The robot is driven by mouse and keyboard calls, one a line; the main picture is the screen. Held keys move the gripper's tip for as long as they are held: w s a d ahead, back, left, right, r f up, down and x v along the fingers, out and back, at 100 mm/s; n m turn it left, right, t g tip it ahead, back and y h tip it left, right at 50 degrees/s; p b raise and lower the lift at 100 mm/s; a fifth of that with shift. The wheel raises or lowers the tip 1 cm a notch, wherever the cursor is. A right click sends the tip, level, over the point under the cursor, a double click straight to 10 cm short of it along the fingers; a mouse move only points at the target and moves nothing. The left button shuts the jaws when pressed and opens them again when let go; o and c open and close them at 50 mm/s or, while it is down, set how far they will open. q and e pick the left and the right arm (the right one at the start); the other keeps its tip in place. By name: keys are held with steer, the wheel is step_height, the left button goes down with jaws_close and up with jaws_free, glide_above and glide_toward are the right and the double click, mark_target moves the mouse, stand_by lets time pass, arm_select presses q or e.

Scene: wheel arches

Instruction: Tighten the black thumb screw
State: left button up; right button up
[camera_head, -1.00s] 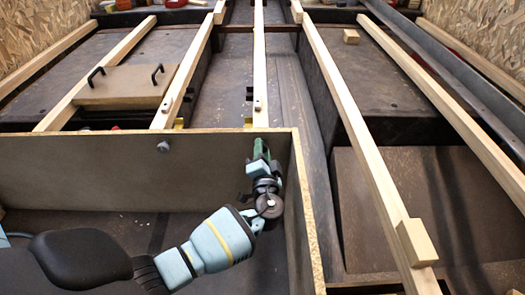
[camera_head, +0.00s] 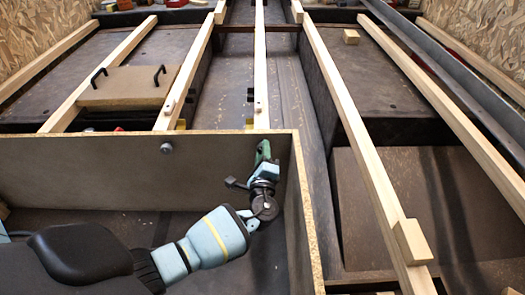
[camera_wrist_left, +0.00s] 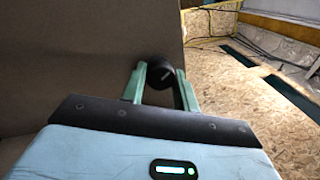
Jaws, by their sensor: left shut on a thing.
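The black thumb screw (camera_wrist_left: 160,70) shows in the left wrist view as a dark round knob with a white line across it. It sits against a brown panel (camera_wrist_left: 95,60), between my two green fingers. My left gripper (camera_head: 263,151) is shut on it. In the head view the gripper reaches up to the inner face of the wooden box wall (camera_head: 90,175), near its right corner. My fingers hide the screw there. My right gripper is out of view.
A grey knob (camera_head: 166,148) sits on the same wall, to the left. The box's right wall (camera_head: 303,215) stands close beside my left wrist. Long wooden beams (camera_head: 350,120) run behind and to the right. A handled board (camera_head: 125,88) lies at back left.

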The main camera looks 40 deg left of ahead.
arm_select(q)
steer(key=m+p, duration=0.1)
steer(key=m, duration=0.2)
steer(key=m+h+p, duration=0.1)
steer(key=m+p, duration=0.1)
steer(key=m, duration=0.2)
steer(key=shift+s+f+m, duration=0.15)
steer(key=shift+m, duration=0.15)
steer(key=shift+d, duration=0.1)
stand_by(0.3)
steer(key=o, duration=0.7)
steer(key=shift+o, duration=1.4)
